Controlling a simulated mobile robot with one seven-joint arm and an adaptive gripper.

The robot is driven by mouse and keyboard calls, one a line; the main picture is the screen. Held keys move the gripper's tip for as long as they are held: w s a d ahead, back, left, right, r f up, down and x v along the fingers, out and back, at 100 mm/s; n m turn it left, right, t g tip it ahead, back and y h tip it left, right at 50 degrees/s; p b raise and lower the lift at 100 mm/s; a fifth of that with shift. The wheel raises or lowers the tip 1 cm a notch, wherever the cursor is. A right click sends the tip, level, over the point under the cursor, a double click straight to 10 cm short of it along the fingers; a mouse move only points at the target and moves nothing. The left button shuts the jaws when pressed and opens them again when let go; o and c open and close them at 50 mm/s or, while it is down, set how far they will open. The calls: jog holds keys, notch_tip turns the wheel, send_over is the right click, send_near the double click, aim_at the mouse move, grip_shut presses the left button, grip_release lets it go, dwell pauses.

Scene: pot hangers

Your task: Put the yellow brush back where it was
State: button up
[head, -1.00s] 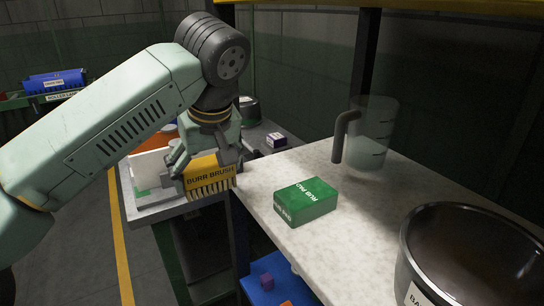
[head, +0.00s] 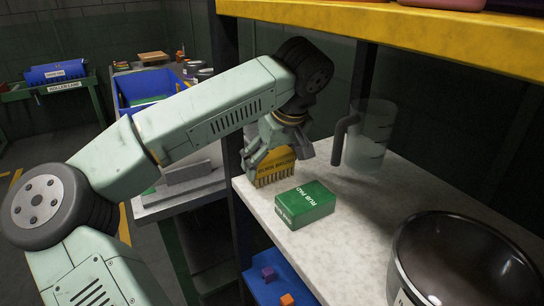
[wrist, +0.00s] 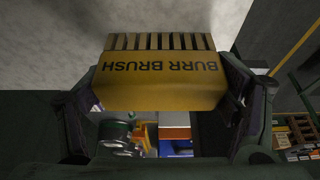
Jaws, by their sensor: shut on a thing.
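The yellow brush (head: 274,170), labelled BURR BRUSH, is held upright with its bristles down at the left end of the pale stone-topped shelf (head: 345,245). My gripper (head: 278,153) is shut on its yellow body, one finger at each end. In the wrist view the brush (wrist: 160,82) spans the space between the fingers, its lettering upside down and the pale surface beyond its bristles. The bristle tips are at or just above the shelf top; I cannot tell if they touch.
A green RUB PAD box (head: 305,204) lies just right of and in front of the brush. A clear jug (head: 372,135) stands behind, and a dark bowl (head: 465,265) at the front right. A yellow upper shelf edge (head: 400,25) runs overhead. A dark post (head: 232,110) rises at the left.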

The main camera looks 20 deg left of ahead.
aim_at(305, 194)
jog(key=shift+f, duration=0.15)
jog(key=o, duration=1.4)
jog(key=shift+s+r+b, duration=0.1)
jog(key=shift+r+b, duration=0.2)
jog(key=shift+r, duration=0.05)
jog(key=s+d+b, duration=0.1)
jog(key=s+d, duration=0.2)
jog(key=s+d+b, duration=0.1)
jog(key=s+d, duration=0.1)
jog(key=d, duration=0.1)
jog(key=s+d+b, duration=0.1)
jog(key=s+d, duration=0.2)
jog(key=shift+s+r, duration=0.3)
jog(key=shift+r, duration=0.1)
